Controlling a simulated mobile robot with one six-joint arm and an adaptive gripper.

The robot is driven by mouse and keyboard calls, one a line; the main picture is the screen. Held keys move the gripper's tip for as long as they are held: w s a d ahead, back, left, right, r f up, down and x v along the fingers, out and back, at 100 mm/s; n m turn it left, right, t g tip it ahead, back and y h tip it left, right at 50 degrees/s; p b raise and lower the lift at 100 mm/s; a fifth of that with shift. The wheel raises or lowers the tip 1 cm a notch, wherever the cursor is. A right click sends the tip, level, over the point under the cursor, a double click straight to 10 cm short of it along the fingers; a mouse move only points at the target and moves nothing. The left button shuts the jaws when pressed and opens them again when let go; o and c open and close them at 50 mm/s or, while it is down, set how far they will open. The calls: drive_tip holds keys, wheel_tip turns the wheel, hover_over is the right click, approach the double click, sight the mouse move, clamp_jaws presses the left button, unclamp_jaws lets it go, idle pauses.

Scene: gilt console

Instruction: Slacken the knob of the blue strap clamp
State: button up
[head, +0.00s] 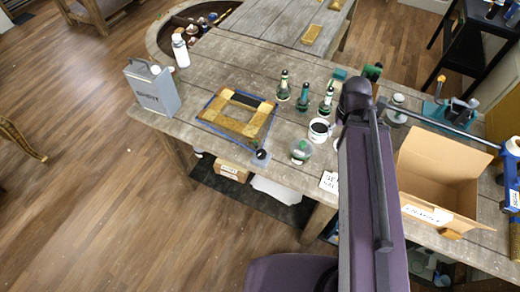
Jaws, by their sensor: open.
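The blue strap clamp (212,98) runs around a gilt frame (233,123) lying flat on the grey wooden bench. Its strap shows as a thin blue line along the frame's outer edges. A dark round knob (261,154) sits off the frame's near right corner, close to the bench's front edge. Whether the knob is tight or slack cannot be seen. My arm rises from the bottom, right of the knob and clear of it. My gripper is not visible.
A grey can (152,91) stands left of the frame. Several small bottles, a dark-filled cup (320,130) and a glass jar (300,151) stand to its right. An open cardboard box (440,171) and a long bar (445,127) lie right of my arm. The bench front-left is clear.

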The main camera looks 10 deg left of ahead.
drive_tip(key=shift+f, duration=0.15)
idle(0.4)
wheel_tip(320, 180, down, 12)
drive_tip(key=b, duration=1.2)
drive_tip(key=shift+f+b, duration=0.25)
drive_tip(key=shift+b, duration=0.15)
drive_tip(key=shift+c, duration=0.8)
